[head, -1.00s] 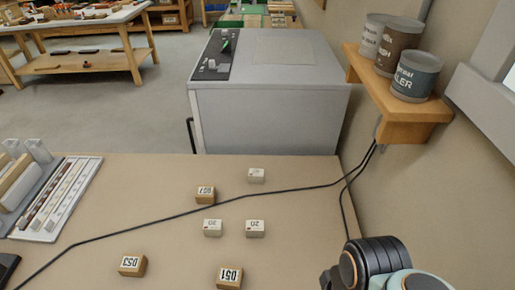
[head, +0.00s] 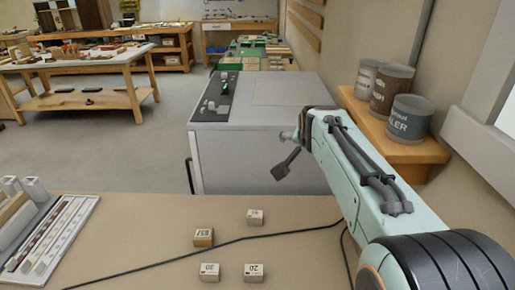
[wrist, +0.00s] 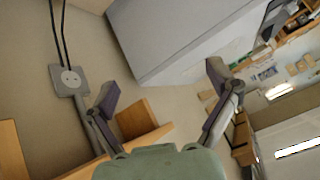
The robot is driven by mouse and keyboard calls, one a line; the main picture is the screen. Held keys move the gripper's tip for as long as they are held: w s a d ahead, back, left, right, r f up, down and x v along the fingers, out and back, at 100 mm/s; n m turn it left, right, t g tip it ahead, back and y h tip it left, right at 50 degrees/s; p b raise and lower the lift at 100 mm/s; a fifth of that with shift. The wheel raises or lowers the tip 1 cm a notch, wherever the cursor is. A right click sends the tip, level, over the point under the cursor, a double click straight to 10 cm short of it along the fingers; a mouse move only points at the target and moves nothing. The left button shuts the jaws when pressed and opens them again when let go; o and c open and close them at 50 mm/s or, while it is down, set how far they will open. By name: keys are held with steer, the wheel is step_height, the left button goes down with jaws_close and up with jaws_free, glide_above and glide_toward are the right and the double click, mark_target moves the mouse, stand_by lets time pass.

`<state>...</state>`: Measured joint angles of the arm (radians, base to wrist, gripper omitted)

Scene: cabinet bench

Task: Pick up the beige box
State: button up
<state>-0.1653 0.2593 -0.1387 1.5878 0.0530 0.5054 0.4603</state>
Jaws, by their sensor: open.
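Three small pale beige-to-white boxes sit on the bench in the head view: one at the back (head: 255,217), one at front left (head: 210,272) and one at front right (head: 255,273). I cannot tell which of them is the beige box. A browner box (head: 203,237) with a number label stands among them. My gripper (head: 281,154) is raised beyond the bench's back edge, in front of the grey cabinet, well away from the boxes. In the wrist view its fingers (wrist: 161,82) are spread and empty, and no small box shows between them.
A grey cabinet (head: 257,145) stands behind the bench (head: 140,226). A wooden shelf (head: 412,150) with several cans is at right, beside my arm. A black cable (head: 150,266) crosses the bench near the boxes. A white rack (head: 62,235) stands at left.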

steer(key=w+a+f, duration=0.4)
steer(key=w+f, duration=0.4)
steer(key=f, duration=0.1)
steer(key=n+g, duration=0.3)
glide_toward(255, 215)
steer(key=shift+h, duration=0.4)
steer(key=x, duration=0.4)
steer(key=shift+w+a+f, duration=0.15)
steer(key=shift+w+f, duration=0.05)
steer(key=shift+f, duration=0.2)
steer(key=shift+w+a+f, duration=0.1)
steer(key=shift+a+f, duration=0.1)
steer(key=shift+f, duration=0.1)
steer(key=shift+x, duration=2.95)
steer(key=shift+w+r, duration=0.1)
steer(key=c, duration=1.3)
